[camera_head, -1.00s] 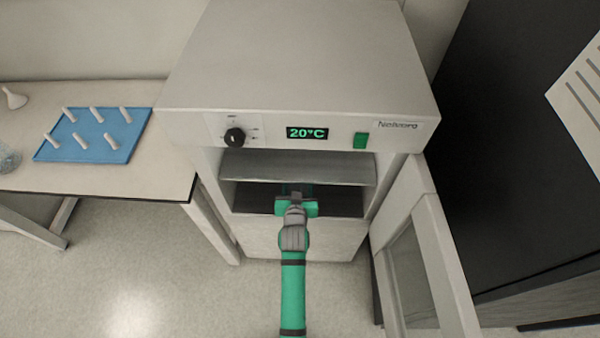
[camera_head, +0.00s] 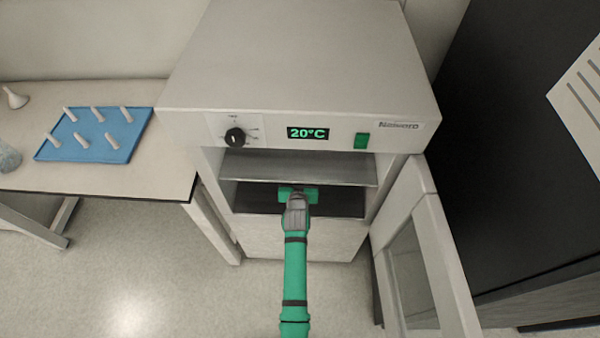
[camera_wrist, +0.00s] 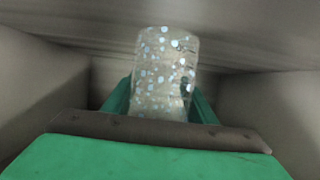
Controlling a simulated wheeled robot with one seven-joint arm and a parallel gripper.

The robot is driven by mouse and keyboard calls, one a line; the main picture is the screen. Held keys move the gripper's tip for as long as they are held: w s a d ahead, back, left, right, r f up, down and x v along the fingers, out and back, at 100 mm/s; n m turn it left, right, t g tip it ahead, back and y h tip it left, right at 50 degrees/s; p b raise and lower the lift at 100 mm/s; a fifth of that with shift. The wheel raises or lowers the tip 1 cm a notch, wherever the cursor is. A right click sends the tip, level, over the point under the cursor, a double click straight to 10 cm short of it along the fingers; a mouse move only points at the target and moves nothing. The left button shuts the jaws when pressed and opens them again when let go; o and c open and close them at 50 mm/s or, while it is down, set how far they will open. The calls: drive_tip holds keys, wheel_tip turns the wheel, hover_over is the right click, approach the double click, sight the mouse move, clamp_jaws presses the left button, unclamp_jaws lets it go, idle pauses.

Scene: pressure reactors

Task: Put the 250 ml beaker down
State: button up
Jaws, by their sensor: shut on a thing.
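The beaker (camera_wrist: 164,72) shows in the wrist view as a clear glass with bright speckles, standing roughly upright in that picture. My gripper (camera_wrist: 160,100) is shut on it, with one green finger on each side. In the head view my gripper (camera_head: 298,192) reaches into the open oven (camera_head: 300,65), below its upper shelf (camera_head: 300,168). The beaker is hidden there by my gripper and the shelf. Whether the beaker's base touches the surface below cannot be told.
The oven door (camera_head: 425,260) stands open on the right. The oven's inner walls (camera_wrist: 270,110) are close on both sides. A table (camera_head: 100,180) on the left bears a blue peg rack (camera_head: 95,150), a funnel (camera_head: 14,98) and partly visible glassware (camera_head: 8,157). A dark cabinet (camera_head: 510,130) stands right.

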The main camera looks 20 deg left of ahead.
drive_tip(key=shift+f, duration=0.15)
drive_tip(key=o, duration=1.1)
drive_tip(key=s+d+r+h, duration=0.15)
drive_tip(key=s+d, duration=0.25)
drive_tip(key=s, duration=0.5)
drive_tip(key=s+d+r+m+t, duration=0.15)
drive_tip(key=s+d, duration=0.35)
drive_tip(key=s, duration=0.5)
drive_tip(key=s+d+r+g, duration=0.15)
drive_tip(key=s+d, duration=0.25)
drive_tip(key=s, duration=0.5)
drive_tip(key=s+d+r, duration=0.2)
drive_tip(key=s+r, duration=0.2)
drive_tip(key=s, duration=0.2)
drive_tip(key=s+d+r+m+t+h, duration=0.1)
drive_tip(key=s+d+r, duration=0.1)
drive_tip(key=s+r, duration=0.2)
drive_tip(key=s+d+r+t+h, duration=0.1)
drive_tip(key=s+r, duration=0.3)
drive_tip(key=s, duration=0.4)
drive_tip(key=shift+d+r+m, duration=0.15)
drive_tip(key=shift+d+m, duration=0.2)
drive_tip(key=shift+d, duration=0.55)
